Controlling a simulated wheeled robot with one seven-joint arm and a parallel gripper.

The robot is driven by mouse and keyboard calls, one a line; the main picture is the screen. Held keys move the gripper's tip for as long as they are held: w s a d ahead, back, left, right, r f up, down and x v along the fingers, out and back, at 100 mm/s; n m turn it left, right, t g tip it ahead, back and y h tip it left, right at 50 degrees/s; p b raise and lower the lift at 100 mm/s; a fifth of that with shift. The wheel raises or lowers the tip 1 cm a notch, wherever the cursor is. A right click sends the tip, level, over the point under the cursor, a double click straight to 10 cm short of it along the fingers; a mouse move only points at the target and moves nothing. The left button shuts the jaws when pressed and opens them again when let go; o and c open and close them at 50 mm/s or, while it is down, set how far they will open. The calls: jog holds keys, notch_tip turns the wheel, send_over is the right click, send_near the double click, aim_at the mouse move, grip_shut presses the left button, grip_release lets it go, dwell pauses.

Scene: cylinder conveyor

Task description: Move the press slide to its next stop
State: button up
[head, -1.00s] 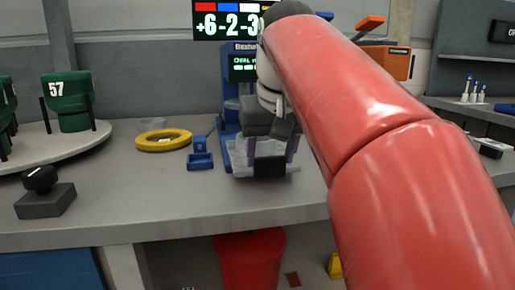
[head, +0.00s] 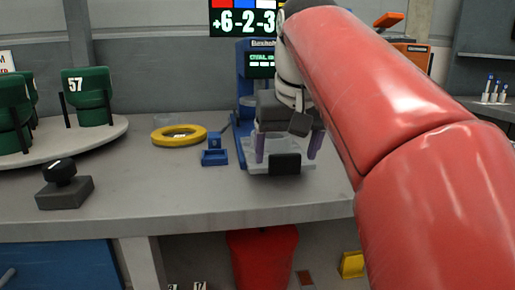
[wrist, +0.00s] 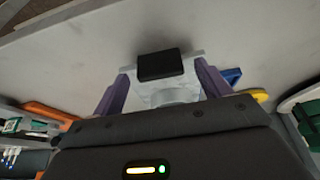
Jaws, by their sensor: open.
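The press (head: 241,115) is a blue machine with a small green-text screen, standing on the workbench. Its pale grey slide (head: 297,166) sticks out at the front and ends in a black block handle (head: 285,163). My gripper (head: 286,152) reaches down in front of the press with its two purple fingers spread, one on each side of the slide. The wrist view shows the fingers apart, with the black handle (wrist: 162,66) between and beyond them. Nothing is clamped. My red arm and the gripper body hide the right side of the press and much of the slide.
A yellow ring (head: 179,136) and a small blue holder (head: 214,154) stand left of the press. A round turntable (head: 105,137) with green cups is at the left, and a black knob on a block (head: 64,186) is near the front edge. A score display (head: 245,19) hangs behind.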

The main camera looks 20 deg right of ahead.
jog(key=p+v, duration=0.2)
jog(key=v, duration=0.5)
jog(key=shift+r, duration=0.15)
jog(key=shift+s, duration=0.15)
